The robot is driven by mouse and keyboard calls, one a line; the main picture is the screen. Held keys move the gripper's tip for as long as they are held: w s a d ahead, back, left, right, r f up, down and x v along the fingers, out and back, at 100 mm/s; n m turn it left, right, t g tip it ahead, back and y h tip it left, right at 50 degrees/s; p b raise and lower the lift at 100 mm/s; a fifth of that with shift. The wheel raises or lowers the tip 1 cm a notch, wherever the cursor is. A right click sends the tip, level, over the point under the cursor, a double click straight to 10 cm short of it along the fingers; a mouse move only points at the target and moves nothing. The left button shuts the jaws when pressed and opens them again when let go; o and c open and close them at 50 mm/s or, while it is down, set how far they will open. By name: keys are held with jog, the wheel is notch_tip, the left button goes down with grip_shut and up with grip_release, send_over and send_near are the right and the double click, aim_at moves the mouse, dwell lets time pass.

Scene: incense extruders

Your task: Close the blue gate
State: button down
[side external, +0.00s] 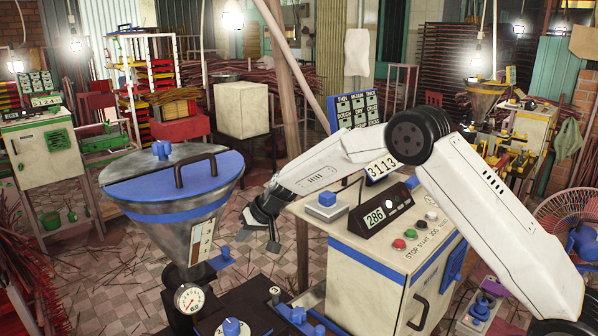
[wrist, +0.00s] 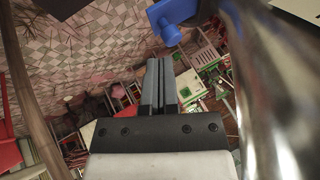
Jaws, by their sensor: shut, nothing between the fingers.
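A metal hopper (side external: 165,212) with a blue lid (side external: 185,172) stands at the left of the side external view. A small blue piece (side external: 222,259), which looks like the gate's handle, sticks out from the hopper's lower right side. In the wrist view a blue handle (wrist: 172,14) shows at the top, beside the shiny metal hopper wall (wrist: 268,90). I cannot tell how far the gate stands open. My gripper (side external: 262,232) is right of the hopper, above and right of the blue piece and apart from it. Its fingers (wrist: 161,80) are together and empty.
A cream control cabinet (side external: 365,280) with a display (side external: 375,217) and several buttons stands right under my arm. A wooden pole (side external: 295,80) rises behind my gripper.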

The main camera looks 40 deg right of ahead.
jog(key=v, duration=0.6)
jog(key=shift+d, duration=0.3)
jog(key=shift+s, duration=0.25)
jog(key=s+d+f+n+g+h, duration=0.1)
jog(key=s+f+h, duration=0.1)
jog(key=s, duration=1.3)
jog(key=s+d+f+g+h, duration=0.2)
jog(key=s, duration=1.4)
jog(key=shift+f+n, duration=0.3)
jog(key=shift+n, duration=0.1)
jog(key=shift+d, duration=0.1)
